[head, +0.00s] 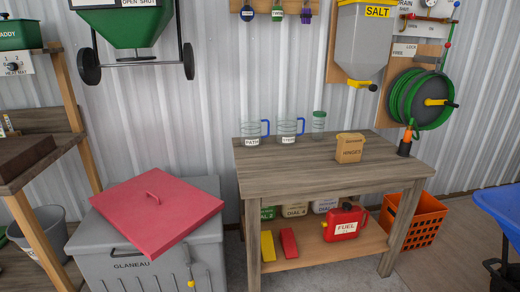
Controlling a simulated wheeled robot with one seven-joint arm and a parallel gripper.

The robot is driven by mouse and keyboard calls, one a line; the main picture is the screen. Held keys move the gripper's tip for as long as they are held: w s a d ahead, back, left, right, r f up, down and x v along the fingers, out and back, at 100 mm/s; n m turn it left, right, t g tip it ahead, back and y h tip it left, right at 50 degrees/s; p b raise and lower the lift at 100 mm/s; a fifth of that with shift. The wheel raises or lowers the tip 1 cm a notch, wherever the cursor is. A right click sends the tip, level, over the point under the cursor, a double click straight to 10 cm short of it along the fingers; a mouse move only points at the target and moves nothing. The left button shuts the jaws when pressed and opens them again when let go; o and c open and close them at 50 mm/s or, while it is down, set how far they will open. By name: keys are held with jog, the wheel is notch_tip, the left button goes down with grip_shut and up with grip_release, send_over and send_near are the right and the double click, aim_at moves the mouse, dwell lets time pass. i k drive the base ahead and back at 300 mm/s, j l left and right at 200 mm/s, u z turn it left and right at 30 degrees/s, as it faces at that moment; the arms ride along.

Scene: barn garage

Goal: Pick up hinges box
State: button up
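The hinges box (349,148) is a small tan-brown box labelled "HINGES". It stands upright on the right half of the wooden workbench top (300,173), in the head view. Its front faces me and nothing covers it. My gripper is not in view.
Two clear measuring jugs (252,131) (287,129) with blue handles and a clear jar (318,122) stand left of the box. A grey bin (150,262) with a tilted red lid (157,210) is at left. An orange crate (426,222) is right. The bench's front is clear.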

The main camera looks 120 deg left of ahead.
aim_at(349, 146)
jog(key=u, duration=3.6)
jog(key=i+j+u, duration=0.2)
jog(key=i+j, duration=0.1)
jog(key=i, duration=0.05)
